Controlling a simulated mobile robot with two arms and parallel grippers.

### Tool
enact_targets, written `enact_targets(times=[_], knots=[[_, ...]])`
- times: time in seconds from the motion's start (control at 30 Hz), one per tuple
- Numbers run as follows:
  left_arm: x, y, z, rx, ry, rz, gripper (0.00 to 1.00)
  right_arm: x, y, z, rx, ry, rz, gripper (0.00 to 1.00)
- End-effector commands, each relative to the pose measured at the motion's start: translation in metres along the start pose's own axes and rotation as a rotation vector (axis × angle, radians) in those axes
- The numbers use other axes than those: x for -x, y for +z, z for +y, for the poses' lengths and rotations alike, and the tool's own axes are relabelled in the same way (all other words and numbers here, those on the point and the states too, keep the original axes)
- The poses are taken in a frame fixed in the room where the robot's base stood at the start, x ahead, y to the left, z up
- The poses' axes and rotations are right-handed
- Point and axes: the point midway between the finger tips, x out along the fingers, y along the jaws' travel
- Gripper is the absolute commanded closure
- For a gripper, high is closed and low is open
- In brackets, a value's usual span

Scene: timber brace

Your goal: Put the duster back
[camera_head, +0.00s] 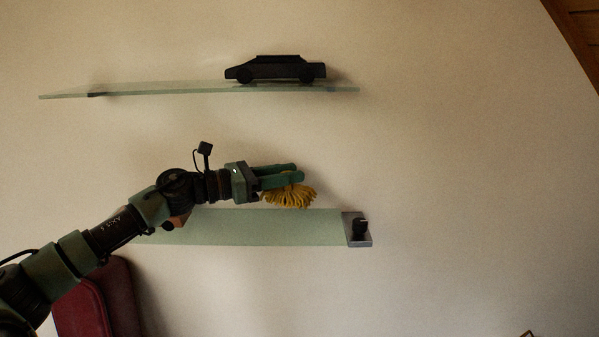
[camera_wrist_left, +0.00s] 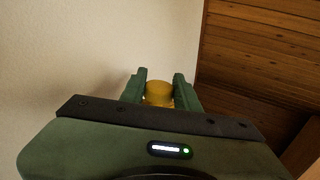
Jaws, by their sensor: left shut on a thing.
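The duster (camera_head: 289,196) has a yellow, stringy head that hangs below my left gripper (camera_head: 296,172) in the head view. My left gripper is shut on the duster, above the lower glass shelf. In the left wrist view a round yellow part of the duster (camera_wrist_left: 158,93) sits between the two green fingers (camera_wrist_left: 159,84). The duster's handle is mostly hidden by the fingers. My right gripper is in neither view.
The lower glass shelf (camera_head: 270,228) has a grey plate with a dark knob-like object (camera_head: 360,227) at its right end. An upper glass shelf (camera_head: 180,90) bears a black model car (camera_head: 276,69). A dark red chair (camera_head: 118,298) stands at lower left. The wall to the right is clear.

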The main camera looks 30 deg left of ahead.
Motion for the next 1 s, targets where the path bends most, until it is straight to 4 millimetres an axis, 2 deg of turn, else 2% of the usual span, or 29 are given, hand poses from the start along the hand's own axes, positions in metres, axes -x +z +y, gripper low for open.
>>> enact_targets(times=[0.6, 1.0], knots=[[0.0, -0.06, 0.0, 0.001, 0.0, 0.0, 1.0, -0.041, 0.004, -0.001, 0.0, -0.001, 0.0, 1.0], [0.0, -0.065, 0.0, 0.0, 0.0, -0.001, 1.0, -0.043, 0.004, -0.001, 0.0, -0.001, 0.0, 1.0]])
